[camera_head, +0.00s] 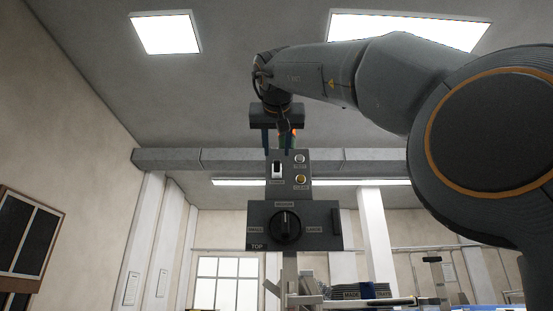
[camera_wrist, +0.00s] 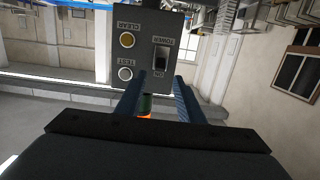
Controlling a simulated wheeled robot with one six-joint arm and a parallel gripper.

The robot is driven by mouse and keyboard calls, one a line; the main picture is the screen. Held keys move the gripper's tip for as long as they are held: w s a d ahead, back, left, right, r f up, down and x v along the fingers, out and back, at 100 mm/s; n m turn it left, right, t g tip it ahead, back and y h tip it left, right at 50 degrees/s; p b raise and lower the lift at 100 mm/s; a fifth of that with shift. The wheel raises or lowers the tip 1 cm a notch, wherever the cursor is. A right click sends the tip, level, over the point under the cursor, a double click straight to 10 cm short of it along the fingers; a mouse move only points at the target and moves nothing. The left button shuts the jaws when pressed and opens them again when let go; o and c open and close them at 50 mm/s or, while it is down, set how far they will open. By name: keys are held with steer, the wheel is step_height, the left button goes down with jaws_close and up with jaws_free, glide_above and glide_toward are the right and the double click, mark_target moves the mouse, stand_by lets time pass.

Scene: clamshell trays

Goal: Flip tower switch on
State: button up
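The tower switch (camera_head: 277,170) is a small white and dark switch on the upper grey control box (camera_head: 288,188). In the wrist view the same switch (camera_wrist: 161,57) shows upside down, between labels that read TOWER and ON. I cannot tell clearly which way it is set. My gripper (camera_head: 278,149) points down just above the box in the head view. The fingertips are close to the ON end of the switch; I see no clear contact.
The clear button (camera_wrist: 127,40) and the test button (camera_wrist: 125,74) sit beside the switch. A larger box with a black rotary knob (camera_head: 286,226) is below. A lit orange and green stack light (camera_head: 293,134) stands behind my fingers. A window frame (camera_head: 27,240) is at left.

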steer(key=shift+s+r, duration=0.15)
steer(key=shift+s, duration=1.3)
